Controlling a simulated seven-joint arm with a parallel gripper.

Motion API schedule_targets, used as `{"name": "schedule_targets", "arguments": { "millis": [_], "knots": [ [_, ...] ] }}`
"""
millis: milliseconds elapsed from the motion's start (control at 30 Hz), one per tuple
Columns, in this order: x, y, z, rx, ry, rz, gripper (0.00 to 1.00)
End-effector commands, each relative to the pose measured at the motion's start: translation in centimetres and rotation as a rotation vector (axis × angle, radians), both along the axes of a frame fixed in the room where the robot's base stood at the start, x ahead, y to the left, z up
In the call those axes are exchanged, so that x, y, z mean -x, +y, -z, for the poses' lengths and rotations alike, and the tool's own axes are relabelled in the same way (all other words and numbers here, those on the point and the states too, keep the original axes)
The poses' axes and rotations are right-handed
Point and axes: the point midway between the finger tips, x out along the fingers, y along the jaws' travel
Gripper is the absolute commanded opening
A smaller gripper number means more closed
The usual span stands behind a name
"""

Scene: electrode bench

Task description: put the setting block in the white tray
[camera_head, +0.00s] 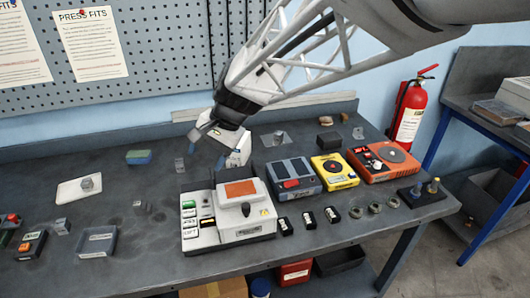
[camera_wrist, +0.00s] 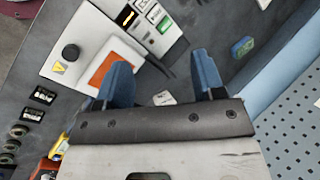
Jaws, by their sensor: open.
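My gripper (camera_head: 207,148) is open above the bench, behind the white press unit; its two blue fingers also show in the wrist view (camera_wrist: 161,70), apart, with no object gripped. A small pale grey block (camera_head: 180,165) stands on the bench just left of the fingers. In the wrist view a small pale piece (camera_wrist: 163,98) shows between the fingers, partly hidden by the gripper; it looks like the same block. I cannot tell for sure that it is the setting block. A flat white tray (camera_head: 66,194) lies at the left with a grey metal cylinder on it.
The white press unit (camera_head: 245,232) with an orange plate stands at the front middle. A blue-green sponge (camera_head: 139,157) lies behind. A grey tray (camera_head: 97,247) is at the front left. Blue, yellow and orange boxes (camera_head: 334,172) fill the right. Bench between block and white tray is mostly clear.

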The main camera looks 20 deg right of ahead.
Motion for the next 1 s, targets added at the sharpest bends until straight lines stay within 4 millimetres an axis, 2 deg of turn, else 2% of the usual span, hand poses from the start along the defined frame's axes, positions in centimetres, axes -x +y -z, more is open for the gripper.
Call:
{"name": "schedule_targets", "arguments": {
  "millis": [33, 200, 600, 800, 1000],
  "knots": [
    [1.4, -1.2, -0.4, 0.03, -0.028, -0.023, 0.62],
    [5.9, -4.9, -0.8, 0.141, -0.107, -0.114, 0.62],
    [16.0, -12.6, -0.2, 0.419, -0.252, -0.328, 0.62],
    [19.4, -15.0, 0.3, 0.523, -0.287, -0.406, 0.62],
    [20.7, -15.9, 0.6, 0.564, -0.299, -0.437, 0.62]
  ]
}}
